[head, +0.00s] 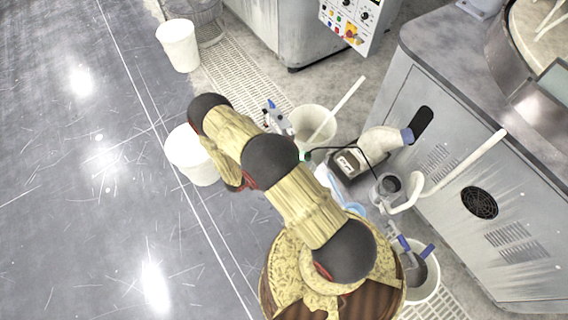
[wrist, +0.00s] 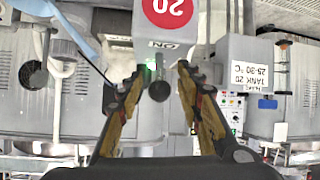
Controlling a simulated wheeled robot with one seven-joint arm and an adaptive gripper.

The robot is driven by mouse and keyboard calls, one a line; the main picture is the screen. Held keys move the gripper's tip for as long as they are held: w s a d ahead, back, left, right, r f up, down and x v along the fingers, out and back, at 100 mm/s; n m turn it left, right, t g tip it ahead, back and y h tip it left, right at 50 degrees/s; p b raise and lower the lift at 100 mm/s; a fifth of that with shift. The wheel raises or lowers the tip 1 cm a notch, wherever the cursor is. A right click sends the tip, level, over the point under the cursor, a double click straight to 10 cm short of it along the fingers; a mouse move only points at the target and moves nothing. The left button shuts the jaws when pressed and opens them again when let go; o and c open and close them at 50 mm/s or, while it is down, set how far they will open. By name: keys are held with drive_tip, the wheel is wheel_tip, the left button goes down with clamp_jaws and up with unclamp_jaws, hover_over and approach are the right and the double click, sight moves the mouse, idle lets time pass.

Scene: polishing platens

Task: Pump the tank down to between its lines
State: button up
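My gripper (wrist: 158,95) is open in the wrist view, its two fingers apart on either side of a dark round-ended switch lever (wrist: 158,91). I cannot tell whether they touch it. The lever is below a grey box (wrist: 146,52) with a red "20" disc, an "ON" label and a lit green lamp (wrist: 150,68). A sign reading "TANK 20, 25-30 °C" (wrist: 250,74) appears upside down at right. In the head view my arm hides the gripper. A dark pump-like box (head: 347,163) is right of it. I cannot make out level lines on any tank.
A grey machine cabinet (head: 440,130) stands at right. White buckets stand at left (head: 192,158), back left (head: 178,46), behind my arm (head: 316,122) and at lower right (head: 424,281). Pale pipes (head: 465,160) stick out by the cabinet.

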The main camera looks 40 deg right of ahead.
drive_tip(key=v, duration=1.1)
drive_tip(key=shift+c, duration=0.3)
